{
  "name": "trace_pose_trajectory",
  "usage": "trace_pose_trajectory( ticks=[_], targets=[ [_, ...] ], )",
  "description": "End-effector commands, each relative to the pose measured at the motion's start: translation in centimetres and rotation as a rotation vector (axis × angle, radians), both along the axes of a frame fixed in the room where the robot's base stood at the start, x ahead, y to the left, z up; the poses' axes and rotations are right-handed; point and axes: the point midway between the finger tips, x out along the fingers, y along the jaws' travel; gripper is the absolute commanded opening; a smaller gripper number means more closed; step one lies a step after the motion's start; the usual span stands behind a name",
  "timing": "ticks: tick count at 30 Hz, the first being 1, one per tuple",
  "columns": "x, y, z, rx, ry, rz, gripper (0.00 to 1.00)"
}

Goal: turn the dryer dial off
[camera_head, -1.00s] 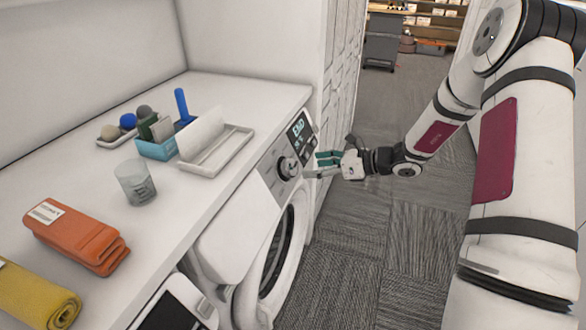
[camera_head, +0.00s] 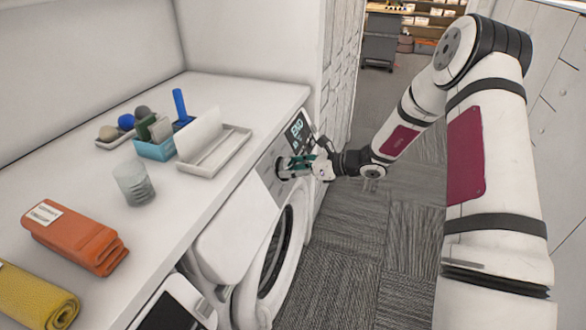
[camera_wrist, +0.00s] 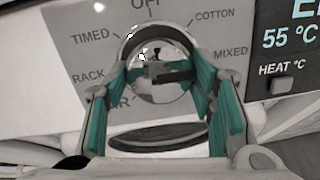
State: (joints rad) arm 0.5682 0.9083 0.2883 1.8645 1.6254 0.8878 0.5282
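The dryer (camera_head: 252,280) is the white front-loading machine under the counter. Its round silver dial (camera_wrist: 158,88) is in the middle of the wrist view, on a grey panel (camera_wrist: 75,62). OFF is printed above the dial, TIMED and RACK to its left, COTTON and MIXED to its right. In the head view the gripper mostly hides the dial.
The lit display (camera_head: 297,130) and a HEAT button (camera_wrist: 282,85) are right of the dial. On the counter (camera_head: 90,185) are a blue caddy (camera_head: 153,151), a white tray (camera_head: 235,143), a clear cup (camera_head: 133,182), and orange (camera_head: 75,237) and yellow cloths (camera_head: 35,297). The carpet aisle is clear.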

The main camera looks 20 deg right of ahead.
Motion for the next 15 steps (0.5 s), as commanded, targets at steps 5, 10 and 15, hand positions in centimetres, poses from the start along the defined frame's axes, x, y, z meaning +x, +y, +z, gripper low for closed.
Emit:
trace_pose_trajectory(
  ticks=[5,10,15],
  targets=[
    [0.01,0.01,0.01,0.0,0.0,0.0,0.23],
    [0.03,-0.01,-0.01,-0.008,-0.011,0.006,0.23],
    [0.08,-0.04,-0.04,-0.038,-0.053,0.032,0.23]
  ],
)
